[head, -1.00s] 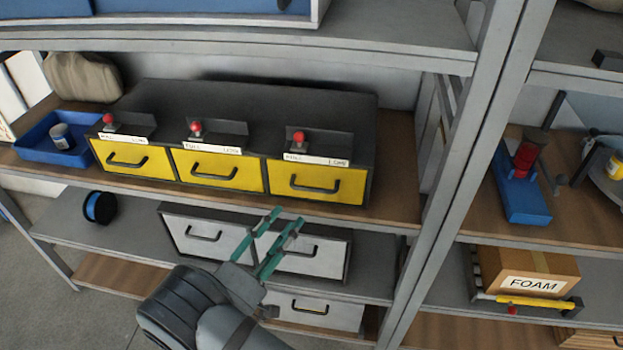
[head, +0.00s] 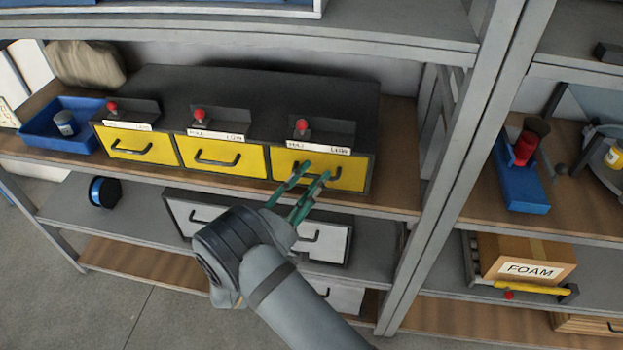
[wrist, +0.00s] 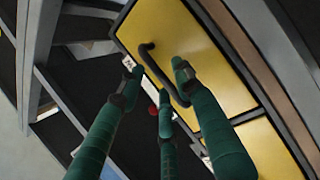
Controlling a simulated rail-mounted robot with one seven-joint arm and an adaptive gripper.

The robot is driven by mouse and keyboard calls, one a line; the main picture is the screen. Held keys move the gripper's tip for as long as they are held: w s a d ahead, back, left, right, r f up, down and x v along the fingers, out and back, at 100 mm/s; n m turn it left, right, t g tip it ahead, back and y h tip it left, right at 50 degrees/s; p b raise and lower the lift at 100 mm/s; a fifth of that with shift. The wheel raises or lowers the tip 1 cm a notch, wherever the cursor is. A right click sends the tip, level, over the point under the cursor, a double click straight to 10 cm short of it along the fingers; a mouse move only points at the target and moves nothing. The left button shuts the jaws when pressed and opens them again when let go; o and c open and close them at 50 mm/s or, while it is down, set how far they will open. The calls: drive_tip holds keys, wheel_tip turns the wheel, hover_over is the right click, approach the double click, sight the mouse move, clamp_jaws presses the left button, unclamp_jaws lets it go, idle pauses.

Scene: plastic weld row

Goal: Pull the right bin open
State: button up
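The right bin (head: 347,175) is the right one of three yellow-fronted drawers in a dark cabinet, and it is shut. My gripper (head: 316,172) is in front of its face, with its green fingers spread at the dark handle. In the wrist view the yellow front (wrist: 190,45) fills the upper middle. The dark handle (wrist: 152,62) lies in the gap between the fingers of my gripper (wrist: 152,75), which are open. I cannot tell whether they touch the handle. The fingers partly hide the handle in the head view.
Red knobs (head: 302,125) and white labels sit above the yellow drawers. A white drawer unit (head: 338,240) is on the shelf below. A shelf post (head: 445,190) stands to the right. A blue tray (head: 45,130) lies left of the cabinet.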

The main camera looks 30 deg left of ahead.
drive_tip(key=shift+c, duration=1.3)
clamp_jaws()
